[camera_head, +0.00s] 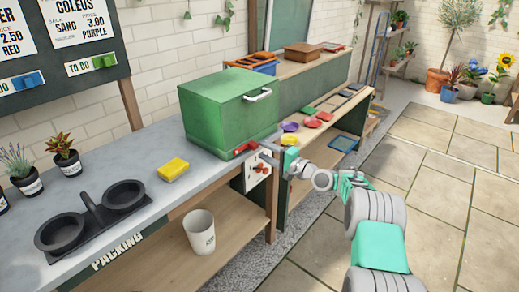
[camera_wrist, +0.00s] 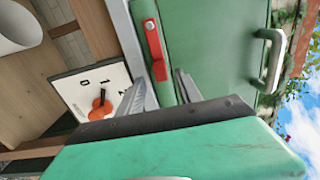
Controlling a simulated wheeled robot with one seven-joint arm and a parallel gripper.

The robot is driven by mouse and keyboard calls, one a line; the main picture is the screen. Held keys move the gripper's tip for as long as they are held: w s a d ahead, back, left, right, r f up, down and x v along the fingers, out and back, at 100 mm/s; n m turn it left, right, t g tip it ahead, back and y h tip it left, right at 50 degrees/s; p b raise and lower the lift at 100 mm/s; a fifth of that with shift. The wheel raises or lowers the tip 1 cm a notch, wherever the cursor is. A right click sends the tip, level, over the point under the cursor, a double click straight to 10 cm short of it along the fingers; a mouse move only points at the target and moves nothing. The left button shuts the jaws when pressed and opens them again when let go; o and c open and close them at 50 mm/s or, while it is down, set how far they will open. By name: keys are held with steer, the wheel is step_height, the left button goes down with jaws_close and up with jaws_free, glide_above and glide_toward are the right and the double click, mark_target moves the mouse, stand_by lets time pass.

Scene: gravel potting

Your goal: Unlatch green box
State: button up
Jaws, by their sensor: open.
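The green box (camera_head: 222,118) stands closed on the bench's right end, with a silver handle (camera_head: 258,95) on its front. The red latch (camera_head: 246,147) sits low on that front. In the wrist view the latch (camera_wrist: 153,52) lies lengthwise just beyond my gripper's fingertips, and the handle (camera_wrist: 274,60) is to its right. My gripper (camera_head: 268,143) is at the latch end of the box. I cannot tell whether a finger touches the box.
A white dial panel with an orange knob (camera_wrist: 101,105) is close below my gripper. A yellow sponge (camera_head: 172,169) and a black double-cup holder (camera_head: 95,215) are on the bench. A white cup (camera_head: 199,232) stands on the lower shelf. Colored saucers lie on the wooden counter to the right.

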steer(key=v, duration=0.5)
steer(key=s+a+r+n+g+h+p, duration=0.3)
steer(key=s+r+n+g+h+p, duration=0.2)
steer(key=s+r+n+h+p, duration=0.55)
steer(key=s+d+r+g+h+p, duration=0.1)
steer(key=s+d, duration=0.2)
steer(key=s, duration=0.7)
steer(key=s+d+r+m+g+p, duration=0.1)
steer(key=s+d+p, duration=0.1)
steer(key=s, duration=0.8)
steer(key=s+d+r+g+h+p, duration=0.1)
steer(key=s+d, duration=0.3)
steer(key=s, duration=0.6)
steer(key=shift+r+g+h, duration=0.25)
steer(key=shift+g+h, duration=0.1)
steer(key=shift+g, duration=0.15)
steer(key=shift+m, duration=0.25)
steer(key=shift+c, duration=0.4)
